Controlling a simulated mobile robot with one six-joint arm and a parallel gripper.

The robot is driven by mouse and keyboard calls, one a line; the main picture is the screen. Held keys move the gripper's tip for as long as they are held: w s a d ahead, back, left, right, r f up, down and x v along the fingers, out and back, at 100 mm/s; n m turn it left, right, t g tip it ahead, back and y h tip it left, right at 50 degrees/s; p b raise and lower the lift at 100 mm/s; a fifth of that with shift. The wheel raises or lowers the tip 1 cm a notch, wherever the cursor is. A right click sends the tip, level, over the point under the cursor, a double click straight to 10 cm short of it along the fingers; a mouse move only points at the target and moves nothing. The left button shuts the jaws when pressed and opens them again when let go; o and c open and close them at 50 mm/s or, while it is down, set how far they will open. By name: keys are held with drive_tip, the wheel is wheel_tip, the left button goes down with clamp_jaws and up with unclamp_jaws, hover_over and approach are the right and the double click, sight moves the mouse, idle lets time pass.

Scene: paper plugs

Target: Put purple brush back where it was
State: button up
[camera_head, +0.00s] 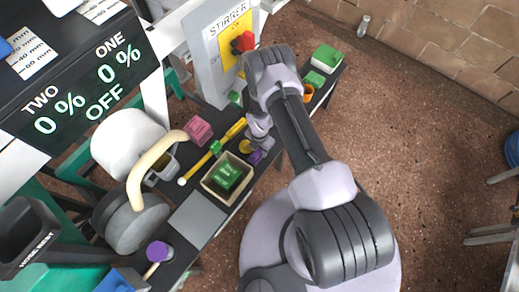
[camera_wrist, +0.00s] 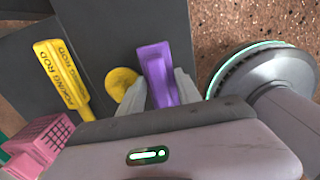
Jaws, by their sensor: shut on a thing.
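My gripper (camera_head: 257,145) is over the narrow dark bench, beside the yellow round piece. In the wrist view my gripper (camera_wrist: 162,98) is shut on the purple brush (camera_wrist: 155,68), whose long purple body sticks out between the two fingers. In the head view only a small purple part of the brush (camera_head: 255,158) shows below my gripper. Its lower end is hidden, so I cannot tell whether it touches the bench.
A yellow rod (camera_head: 212,151), pink block (camera_head: 198,129) and beige tray (camera_head: 207,185) with a green block lie nearby on the bench. A yellow disc (camera_wrist: 121,84) is just left of the brush. Green and orange items (camera_head: 326,56) stand at the bench's far end.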

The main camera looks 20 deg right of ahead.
drive_tip(key=o, duration=1.2)
wheel_tip(320, 180, up, 12)
drive_tip(key=p, duration=0.5)
drive_tip(key=shift+r, duration=0.2)
